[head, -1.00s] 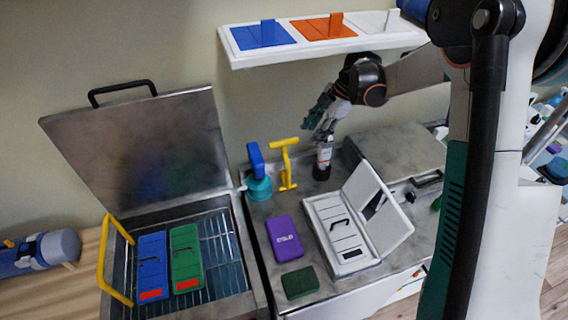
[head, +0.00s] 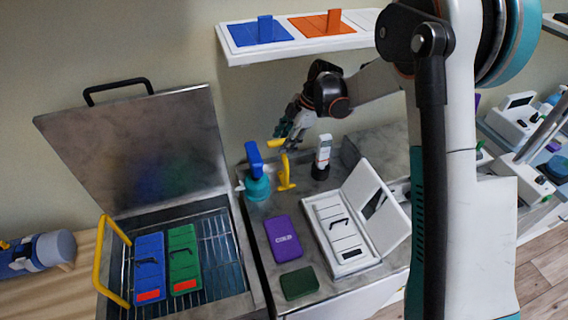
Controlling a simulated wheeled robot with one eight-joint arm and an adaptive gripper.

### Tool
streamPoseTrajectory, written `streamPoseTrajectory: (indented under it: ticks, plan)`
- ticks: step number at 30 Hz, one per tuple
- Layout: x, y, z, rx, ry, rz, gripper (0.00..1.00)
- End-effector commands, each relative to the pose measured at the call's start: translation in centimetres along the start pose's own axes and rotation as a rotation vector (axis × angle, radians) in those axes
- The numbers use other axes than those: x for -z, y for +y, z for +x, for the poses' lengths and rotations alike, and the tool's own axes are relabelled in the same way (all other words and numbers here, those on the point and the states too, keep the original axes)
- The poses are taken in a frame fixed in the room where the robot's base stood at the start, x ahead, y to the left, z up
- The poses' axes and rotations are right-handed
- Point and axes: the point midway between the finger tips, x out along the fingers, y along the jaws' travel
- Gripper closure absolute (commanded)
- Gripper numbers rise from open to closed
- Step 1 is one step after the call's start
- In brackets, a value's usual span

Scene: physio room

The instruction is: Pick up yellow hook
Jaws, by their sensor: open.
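The yellow hook (head: 284,173) stands upright on the grey counter, with a short bar across its top. It is just right of a teal bottle with a blue top. My gripper (head: 284,136) is open, right at the top of the hook, and its fingers partly cover the crossbar. I cannot tell whether the fingers touch the hook or are around it.
The teal bottle (head: 257,186) stands close on the left. A white device (head: 323,152) in a black holder stands on the right. The shelf (head: 290,48) hangs above. A purple box (head: 283,240), green block (head: 299,283) and open white case (head: 338,236) lie in front.

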Motion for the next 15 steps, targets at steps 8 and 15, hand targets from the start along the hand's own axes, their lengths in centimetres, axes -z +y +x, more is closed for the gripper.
streamPoseTrajectory:
  ticks: [8, 15]
  plan:
    - [-0.02, -0.01, -0.01, 0.000, 0.000, 0.000, 0.77]
    - [-0.02, -0.01, -0.03, 0.000, 0.000, 0.001, 1.00]
